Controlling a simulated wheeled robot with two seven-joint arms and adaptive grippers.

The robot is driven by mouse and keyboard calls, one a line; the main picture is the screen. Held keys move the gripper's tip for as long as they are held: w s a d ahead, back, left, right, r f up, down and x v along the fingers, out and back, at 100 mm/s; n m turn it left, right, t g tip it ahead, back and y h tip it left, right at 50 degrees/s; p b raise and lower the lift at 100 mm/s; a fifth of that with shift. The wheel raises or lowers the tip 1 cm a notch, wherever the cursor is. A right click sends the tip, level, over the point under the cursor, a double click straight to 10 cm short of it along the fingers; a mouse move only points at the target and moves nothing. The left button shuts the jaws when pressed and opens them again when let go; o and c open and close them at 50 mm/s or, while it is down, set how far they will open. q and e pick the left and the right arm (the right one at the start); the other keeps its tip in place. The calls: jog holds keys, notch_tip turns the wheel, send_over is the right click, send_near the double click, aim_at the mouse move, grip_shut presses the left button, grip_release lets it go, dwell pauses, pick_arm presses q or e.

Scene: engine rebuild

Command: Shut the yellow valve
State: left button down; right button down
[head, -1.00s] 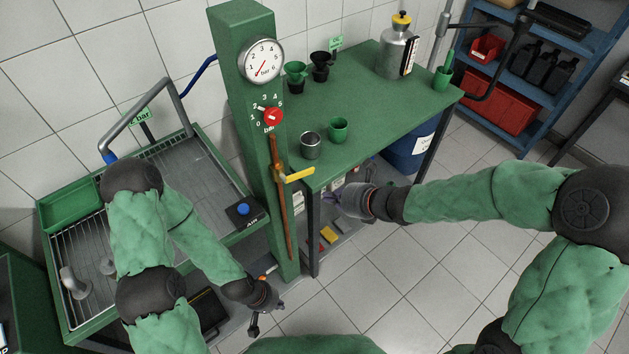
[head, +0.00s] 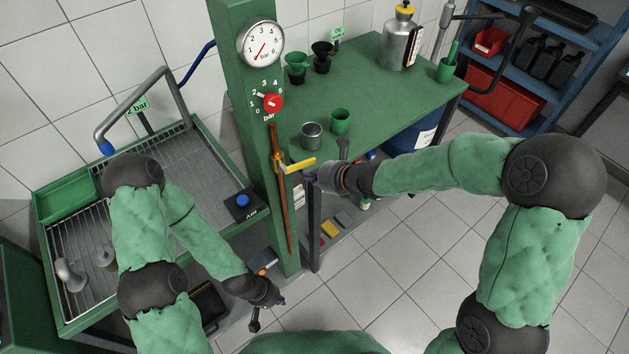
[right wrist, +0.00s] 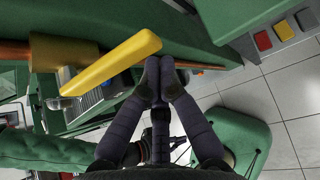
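The yellow valve handle (head: 300,165) sticks out sideways to the right from the copper pipe (head: 281,205) on the green column, roughly across the pipe. In the right wrist view the handle (right wrist: 115,64) slants across the upper left. My right gripper (head: 312,178) is just right of and below the handle's free end. In the right wrist view its fingertips (right wrist: 160,76) are together with nothing seen between them, close to the handle's end; I cannot tell whether they touch it. My left gripper (head: 277,299) hangs low by the column's foot, away from the valve; its fingers are unclear.
The green column (head: 242,125) carries a pressure gauge (head: 261,43) and a red knob (head: 273,103). The green bench (head: 375,100) lies to the right, with a metal cup (head: 312,136) and a green cup (head: 340,121) near its edge. A wash basin (head: 185,165) stands left.

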aim_at(310, 165)
jog(key=shift+d+r, duration=0.15)
jog(key=shift+r, duration=0.5)
jog(key=shift+w+d+r+n+h+b, duration=0.2)
jog(key=shift+r+b, duration=0.15)
jog(key=shift+r, duration=0.25)
jog(key=shift+w+d+r+n+h+b, duration=0.15)
jog(key=shift+r+b, duration=0.15)
jog(key=shift+r, duration=0.3)
jog(key=shift+f, duration=0.1)
